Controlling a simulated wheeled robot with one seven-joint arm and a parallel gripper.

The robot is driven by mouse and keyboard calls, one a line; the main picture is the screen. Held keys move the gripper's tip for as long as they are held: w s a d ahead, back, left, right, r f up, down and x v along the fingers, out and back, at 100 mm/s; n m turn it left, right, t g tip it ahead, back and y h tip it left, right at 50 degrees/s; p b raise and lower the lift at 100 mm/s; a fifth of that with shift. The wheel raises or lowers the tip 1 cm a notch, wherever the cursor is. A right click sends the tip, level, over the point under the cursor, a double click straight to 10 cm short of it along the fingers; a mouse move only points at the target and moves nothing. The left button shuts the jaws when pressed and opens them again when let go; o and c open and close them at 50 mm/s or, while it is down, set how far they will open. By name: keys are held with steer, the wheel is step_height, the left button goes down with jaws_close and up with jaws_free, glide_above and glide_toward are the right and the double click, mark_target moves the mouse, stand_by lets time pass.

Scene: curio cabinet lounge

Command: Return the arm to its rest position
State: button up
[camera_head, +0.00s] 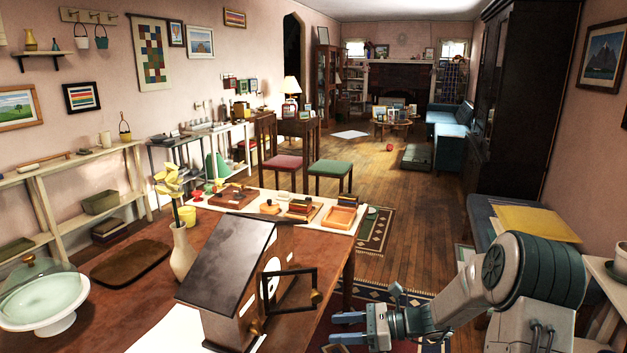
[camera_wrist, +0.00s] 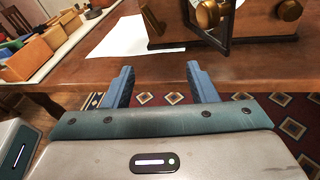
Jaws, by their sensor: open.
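My gripper (camera_head: 345,328) is at the lower right of the head view, beside the right edge of the wooden table (camera_head: 140,315). In the wrist view my gripper (camera_wrist: 160,80) has its two blue fingers apart with nothing between them. My arm (camera_head: 450,310) bends down from its large ribbed joint and reaches left toward the table. A clock-like wooden house (camera_head: 232,285) with a dark sloped roof stands on the table just left of my gripper. Its small framed door (camera_head: 290,293) stands open toward my side. My gripper is apart from it.
The table also holds a vase with yellow flowers (camera_head: 183,255), a glass-domed cake stand (camera_head: 45,295), a brown tray (camera_head: 130,263) and several small wooden pieces. A blue bench with a yellow folder (camera_head: 535,222) is behind my arm. Open wooden floor (camera_head: 400,215) lies beyond the table.

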steer(key=s+r+n+g+h+p, duration=0.4)
steer(key=s+r+n+h, duration=0.4)
steer(key=s+n, duration=0.45)
steer(key=s+d+r+n+t+h+p, duration=0.1)
steer(key=s+d+r+n+t+h, duration=0.1)
steer(key=s, duration=0.4)
steer(key=s+d+r+n+t+h+p, duration=0.2)
steer(key=s+d+r+n+h, duration=0.3)
steer(key=s+d+r+n, duration=0.1)
steer(key=shift+r+t+h, duration=0.3)
steer(key=shift+r+t, duration=0.1)
steer(key=shift+r, duration=0.15)
steer(key=shift+d, duration=0.1)
stand_by(0.6)
